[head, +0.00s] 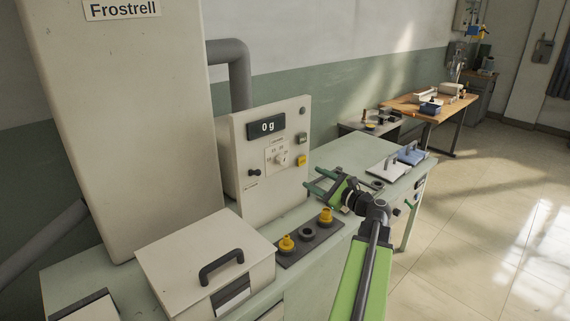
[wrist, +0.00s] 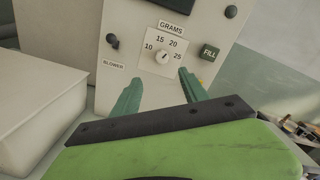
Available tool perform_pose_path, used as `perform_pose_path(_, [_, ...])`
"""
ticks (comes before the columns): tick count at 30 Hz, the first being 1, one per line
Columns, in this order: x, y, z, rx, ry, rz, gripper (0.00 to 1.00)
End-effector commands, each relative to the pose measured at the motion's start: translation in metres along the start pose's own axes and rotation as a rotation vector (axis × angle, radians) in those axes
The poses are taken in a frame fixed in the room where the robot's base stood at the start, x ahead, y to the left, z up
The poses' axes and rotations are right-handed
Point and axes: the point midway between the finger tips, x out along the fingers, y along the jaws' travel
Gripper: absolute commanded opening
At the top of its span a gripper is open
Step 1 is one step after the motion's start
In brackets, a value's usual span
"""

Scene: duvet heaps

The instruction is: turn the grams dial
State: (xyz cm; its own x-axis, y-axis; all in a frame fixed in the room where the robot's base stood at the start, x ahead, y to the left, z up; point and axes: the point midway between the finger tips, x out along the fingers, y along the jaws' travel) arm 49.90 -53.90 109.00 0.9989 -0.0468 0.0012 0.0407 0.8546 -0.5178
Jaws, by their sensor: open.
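The grams dial (wrist: 163,58) is a small pale round knob on a white plate marked 10, 15, 20 and 25, under the label GRAMS. In the head view the dial (head: 282,159) sits on the front of a cream control box (head: 246,193), below a display (head: 266,127) reading 0 g. My gripper (head: 312,180) is open and empty, in front of the box and to the right of the dial in the head view. In the wrist view its two green fingers (wrist: 160,86) point up at the panel, one on each side below the dial, apart from it.
A dark BLOWER knob (wrist: 112,41) is left of the dial and a FILL button (wrist: 208,52) right. A lidded box (head: 205,262) stands at the lower left. Yellow nozzles (head: 287,244) stand on a dark strip before the panel. White and blue handled pads (head: 388,167) lie at right.

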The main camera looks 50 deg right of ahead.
Motion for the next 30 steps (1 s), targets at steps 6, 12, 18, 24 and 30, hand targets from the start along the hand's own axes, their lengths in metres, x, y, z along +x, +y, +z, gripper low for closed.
perform_pose_path(6, [0.048,-0.009,-0.005,0.000,0.005,-0.008,0.52])
perform_pose_path(12, [0.095,-0.013,-0.008,0.000,0.009,-0.015,0.52])
perform_pose_path(18, [0.131,-0.016,-0.009,0.000,0.011,-0.018,0.52])
perform_pose_path(24, [0.146,-0.015,-0.009,0.000,0.012,-0.020,0.52])
perform_pose_path(30, [0.146,-0.015,-0.009,0.000,0.012,-0.020,0.52])
